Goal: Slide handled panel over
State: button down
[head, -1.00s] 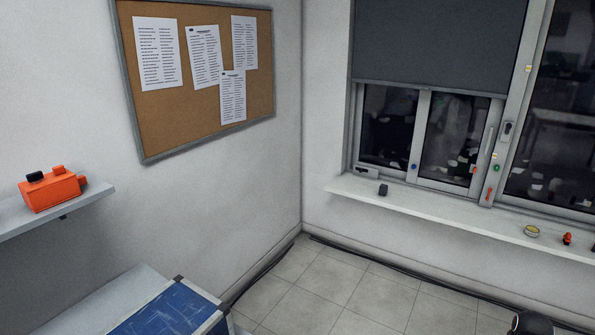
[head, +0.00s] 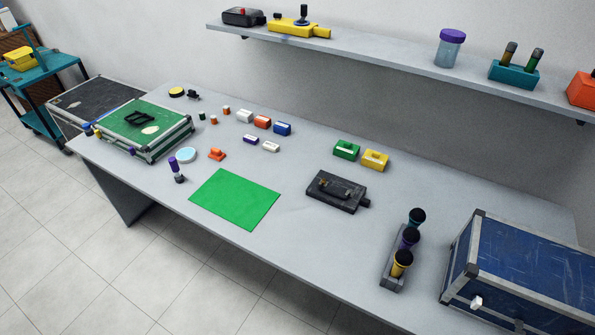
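No sliding panel with a handle can be made out for certain in the head view. A green-topped case (head: 163,115) on the table's left end has a dark raised piece on its lid that looks like a handle. A flat black box (head: 335,191) right of the table's middle also has a handle-like bar on top. The window with framed panes, seen earlier, is out of view. My gripper is not in view.
The grey table (head: 290,265) holds a green mat (head: 235,199), small coloured blocks and a bottle rack (head: 402,255). A blue case (head: 525,262) stands at right. A shelf (head: 390,62) runs above. Tiled floor (head: 170,285) is clear in front; a teal cart (head: 40,85) stands far left.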

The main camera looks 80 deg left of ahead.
aim_at(333, 192)
jog(key=u, duration=1.3)
jog(key=k, duration=0.2)
jog(key=u, duration=2.2)
jog(key=i, duration=1.7)
jog(key=u, duration=0.2)
